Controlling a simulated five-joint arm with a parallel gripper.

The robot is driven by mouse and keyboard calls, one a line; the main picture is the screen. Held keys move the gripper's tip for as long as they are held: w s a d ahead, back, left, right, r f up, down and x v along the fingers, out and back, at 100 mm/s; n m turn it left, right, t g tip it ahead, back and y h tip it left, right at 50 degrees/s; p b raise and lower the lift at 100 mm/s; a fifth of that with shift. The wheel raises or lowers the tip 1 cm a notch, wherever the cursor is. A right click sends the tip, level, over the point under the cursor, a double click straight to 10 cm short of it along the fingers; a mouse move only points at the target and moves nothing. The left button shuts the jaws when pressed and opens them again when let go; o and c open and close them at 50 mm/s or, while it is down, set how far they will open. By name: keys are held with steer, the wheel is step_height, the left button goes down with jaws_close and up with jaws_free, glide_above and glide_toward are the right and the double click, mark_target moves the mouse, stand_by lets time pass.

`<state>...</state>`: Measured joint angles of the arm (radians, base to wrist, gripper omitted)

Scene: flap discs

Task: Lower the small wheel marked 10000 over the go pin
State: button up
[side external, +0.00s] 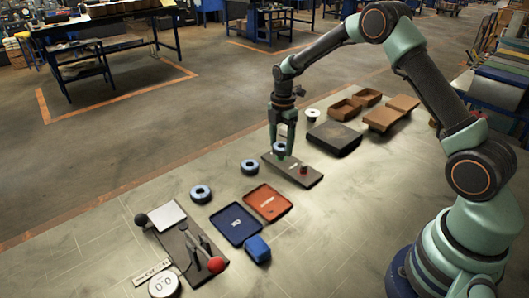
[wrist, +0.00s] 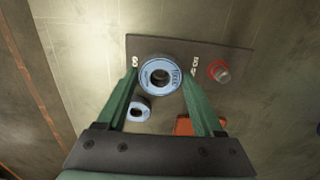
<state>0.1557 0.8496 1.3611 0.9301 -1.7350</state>
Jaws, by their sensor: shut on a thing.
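My gripper (side external: 281,146) is shut on a small wheel (side external: 279,149) with a pale blue face and a dark centre hole. The wheel also shows between my fingers in the wrist view (wrist: 160,75); its printed number is too small to read. The wheel is roughly level over the left part of a dark pin board (side external: 309,181). Any pin below it is hidden, and I cannot tell whether one is in the hole. A metal pin with a red ring (wrist: 221,73) stands bare on the board's right part. Small white markings lie on both sides of the wheel.
Two more blue wheels, one nearer (side external: 249,167) and one farther (side external: 201,194), lie left of the board. A dark box (side external: 335,138) stands behind.

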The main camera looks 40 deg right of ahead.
steer(key=shift+f, duration=0.1)
steer(key=o, duration=1.4)
steer(key=shift+o, duration=0.2)
step_height(320, 180, up, 8)
steer(key=shift+f, duration=0.2)
